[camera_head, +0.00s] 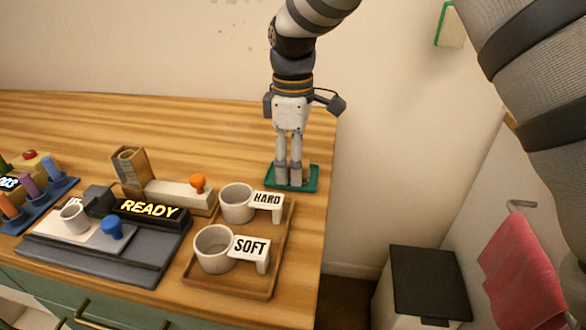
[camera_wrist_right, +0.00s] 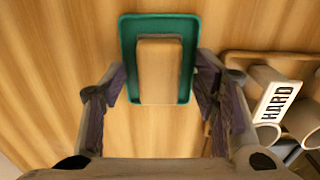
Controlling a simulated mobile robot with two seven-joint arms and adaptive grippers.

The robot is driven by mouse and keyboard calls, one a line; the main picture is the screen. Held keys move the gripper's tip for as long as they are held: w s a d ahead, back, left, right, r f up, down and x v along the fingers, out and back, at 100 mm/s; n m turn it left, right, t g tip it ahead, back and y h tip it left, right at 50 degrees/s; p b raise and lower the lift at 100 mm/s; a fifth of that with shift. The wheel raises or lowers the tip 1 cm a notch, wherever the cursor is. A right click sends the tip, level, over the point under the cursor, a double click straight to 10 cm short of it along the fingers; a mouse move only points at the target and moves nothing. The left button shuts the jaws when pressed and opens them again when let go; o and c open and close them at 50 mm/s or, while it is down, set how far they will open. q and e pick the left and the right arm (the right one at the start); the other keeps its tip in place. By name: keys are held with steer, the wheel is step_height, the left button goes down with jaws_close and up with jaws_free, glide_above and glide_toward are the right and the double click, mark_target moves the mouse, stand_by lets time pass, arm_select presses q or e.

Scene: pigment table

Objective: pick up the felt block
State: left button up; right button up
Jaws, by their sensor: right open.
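The felt block (camera_wrist_right: 160,70) is a tan block lying in a small green tray (camera_wrist_right: 187,95) in the right wrist view. My right gripper (camera_wrist_right: 161,80) is open, with one finger on each side of the block and a gap to it on both sides. In the head view my right gripper (camera_head: 289,180) points straight down over the green tray (camera_head: 311,178) at the table's back right. The block is hidden or too small to make out there, behind the fingers. My left gripper is not in view.
A wooden tray (camera_head: 274,275) nearer the front holds two white cups with signs, HARD (camera_head: 238,204) and SOFT (camera_head: 214,250). A dark device with a READY sign (camera_head: 149,210) stands left of it. The table behind is clear; its right edge is close to the green tray.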

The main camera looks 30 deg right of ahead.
steer(key=c, duration=1.2)
steer(key=shift+r, duration=0.15)
step_height(320, 180, up, 2)
steer(key=shift+w+r, duration=0.1)
steer(key=shift+r, duration=0.1)
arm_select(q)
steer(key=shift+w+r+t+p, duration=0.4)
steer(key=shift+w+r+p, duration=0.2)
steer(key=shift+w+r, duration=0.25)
arm_select(e)
steer(key=shift+s+a+r, duration=1.4)
steer(key=shift+s+r, duration=0.3)
steer(key=shift+s, duration=0.2)
steer(key=shift+s+a+r, duration=1.45)
steer(key=shift+s+r, duration=0.3)
steer(key=shift+s, duration=0.1)
steer(key=shift+s+a+r, duration=1.4)
steer(key=shift+s+r, duration=0.3)
steer(key=shift+s, duration=0.2)
